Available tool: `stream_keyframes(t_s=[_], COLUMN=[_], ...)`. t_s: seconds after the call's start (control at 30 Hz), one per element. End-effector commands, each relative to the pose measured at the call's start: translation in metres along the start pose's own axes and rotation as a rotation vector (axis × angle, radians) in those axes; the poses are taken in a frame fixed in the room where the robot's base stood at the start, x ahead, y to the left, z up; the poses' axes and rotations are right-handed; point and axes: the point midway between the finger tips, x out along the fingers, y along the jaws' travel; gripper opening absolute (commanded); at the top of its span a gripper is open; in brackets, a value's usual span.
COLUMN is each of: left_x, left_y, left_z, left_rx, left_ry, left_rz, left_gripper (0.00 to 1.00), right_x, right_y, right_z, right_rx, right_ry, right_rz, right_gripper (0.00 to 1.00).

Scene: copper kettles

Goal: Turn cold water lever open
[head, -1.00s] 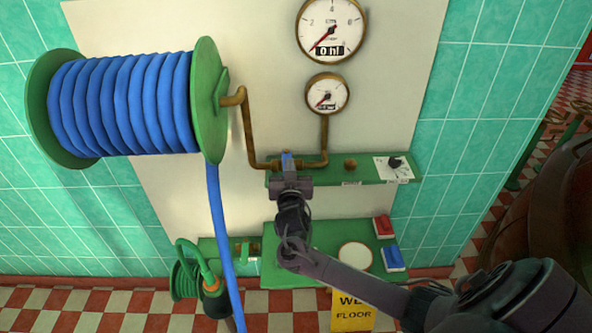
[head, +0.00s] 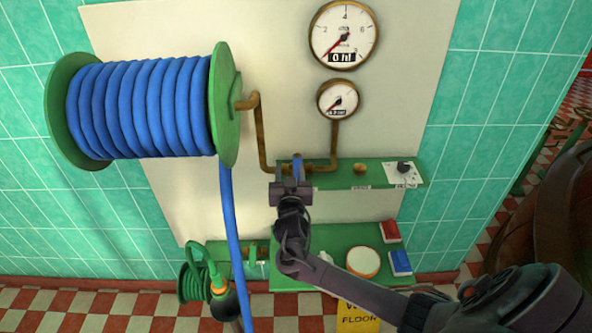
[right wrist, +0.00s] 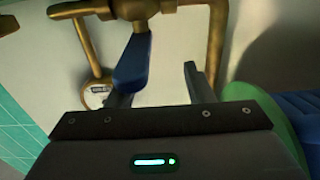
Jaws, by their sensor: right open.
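The blue cold water lever (head: 297,168) sits on the brass pipe fitting above the green shelf in the head view. It also shows in the right wrist view (right wrist: 133,62), hanging from the brass valve. My right gripper (head: 291,172) is open at the lever, its fingers pointing to the wall. In the right wrist view the lever reaches between the two open fingers of the gripper (right wrist: 158,85), closer to the left finger. Whether that finger touches it I cannot tell. My left gripper is not in view.
A green reel of blue hose (head: 225,105) is on the wall at left, its hose hanging down. Two round gauges, large (head: 344,35) and small (head: 338,98), are above the valve. A lower green shelf (head: 318,238) holds a round white-topped tin (head: 363,261) and red and blue items.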

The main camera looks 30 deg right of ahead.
Motion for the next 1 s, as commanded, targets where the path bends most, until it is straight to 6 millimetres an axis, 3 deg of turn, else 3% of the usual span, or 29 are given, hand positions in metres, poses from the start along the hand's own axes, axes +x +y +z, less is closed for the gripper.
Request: stream_keyframes(t_s=[0.03, 1.0], left_x=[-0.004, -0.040], left_y=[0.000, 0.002], left_z=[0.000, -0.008], left_rx=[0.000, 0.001], left_ry=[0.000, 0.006], left_rz=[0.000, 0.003], left_gripper=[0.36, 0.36], right_x=[-0.009, -0.078], right_y=[0.000, 0.005], right_z=[0.011, 0.004], right_rx=[-0.008, -0.008], right_ry=[-0.028, -0.018], right_rz=[-0.003, -0.001], right_gripper=[0.47, 0.47])
